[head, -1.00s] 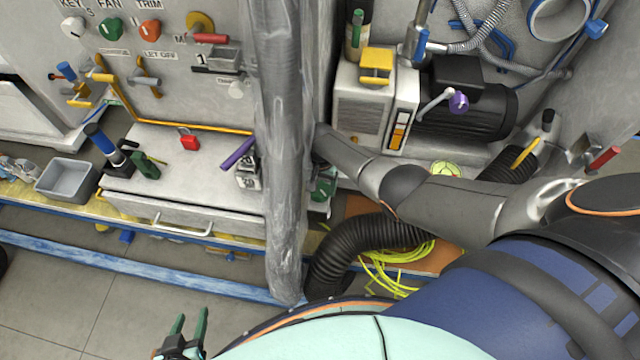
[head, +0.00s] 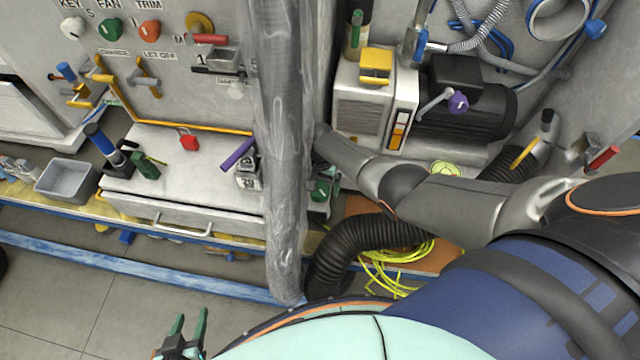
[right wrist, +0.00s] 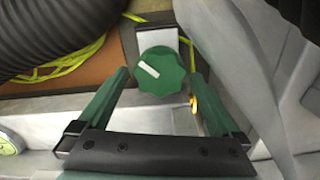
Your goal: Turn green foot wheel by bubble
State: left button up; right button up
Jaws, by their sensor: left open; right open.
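The green foot wheel (right wrist: 162,72) is a scalloped knob with a white pointer mark, seen in the right wrist view below a pale metal plate. My right gripper (right wrist: 157,76) is open, with its green fingers on either side of the wheel; I cannot tell whether they touch it. In the head view, a small green patch (head: 322,190) shows beside the wrapped column; I cannot tell whether it is wheel or finger. A round yellow-green bubble level (head: 445,168) lies by the motor, partly behind my right arm. My left gripper (head: 187,325) is open and empty at the lower left.
A plastic-wrapped column (head: 280,150) stands left of my right forearm. A black corrugated hose (head: 345,255) and yellow cable (head: 385,275) lie below it. In the right wrist view, a small glowing orange part (right wrist: 194,104) sits by the right finger.

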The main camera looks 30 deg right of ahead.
aim_at(320, 187)
notch_tip(320, 187, up, 2)
jog(key=shift+r+p, duration=0.15)
jog(key=shift+p, duration=0.65)
jog(key=shift+r, duration=0.65)
notch_tip(320, 187, up, 9)
